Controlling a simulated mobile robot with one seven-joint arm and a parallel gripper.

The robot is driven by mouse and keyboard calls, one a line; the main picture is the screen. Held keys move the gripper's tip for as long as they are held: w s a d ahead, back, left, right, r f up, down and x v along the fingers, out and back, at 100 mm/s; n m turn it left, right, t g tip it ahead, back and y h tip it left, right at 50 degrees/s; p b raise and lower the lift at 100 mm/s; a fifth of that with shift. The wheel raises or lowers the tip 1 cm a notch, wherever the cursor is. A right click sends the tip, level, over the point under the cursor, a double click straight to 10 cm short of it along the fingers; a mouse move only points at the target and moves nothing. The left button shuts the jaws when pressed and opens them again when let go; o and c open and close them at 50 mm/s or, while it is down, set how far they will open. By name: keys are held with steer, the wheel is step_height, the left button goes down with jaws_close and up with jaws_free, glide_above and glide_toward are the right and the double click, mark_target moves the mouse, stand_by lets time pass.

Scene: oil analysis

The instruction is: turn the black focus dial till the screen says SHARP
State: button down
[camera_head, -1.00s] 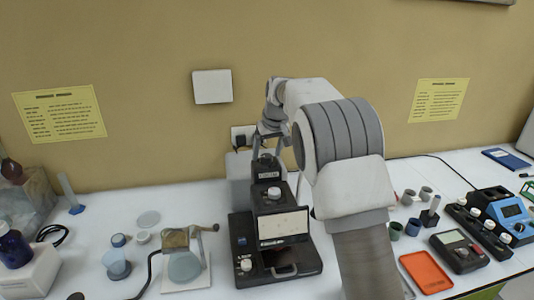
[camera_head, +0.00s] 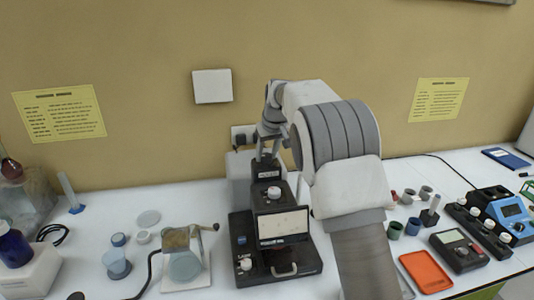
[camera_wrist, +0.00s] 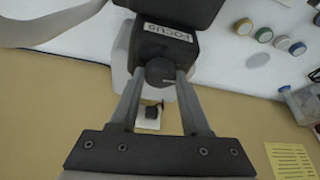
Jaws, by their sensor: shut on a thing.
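In the head view my gripper (camera_head: 267,157) reaches down to the top rear of the black instrument (camera_head: 243,222); the dial cannot be made out there. The instrument has a pale front panel (camera_head: 283,224); I cannot read SHARP or any other word on it.
A crank-handled device (camera_head: 176,240) stands left of the instrument. To the right are an orange tray (camera_head: 426,271), a dark meter (camera_head: 458,250) and a blue device (camera_head: 508,212). The wall with a white box (camera_head: 212,86) is close behind my gripper.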

steer(key=shift+r, duration=0.1)
steer(key=m+p, duration=0.1)
steer(key=m+h+p, duration=0.1)
steer(key=m, duration=0.1)
steer(key=shift+a+r+m+t, duration=0.1)
steer(key=shift+a+m+t, duration=0.05)
steer(key=shift+m+t, duration=0.15)
steer(key=shift+m+h+p, duration=0.85)
steer(key=shift+m+h, duration=0.05)
steer(key=shift+m, duration=0.9)
steer(key=shift+c, duration=1.8)
jaws_free()
steer(key=v, duration=1.7)
steer(key=shift+b, duration=0.45)
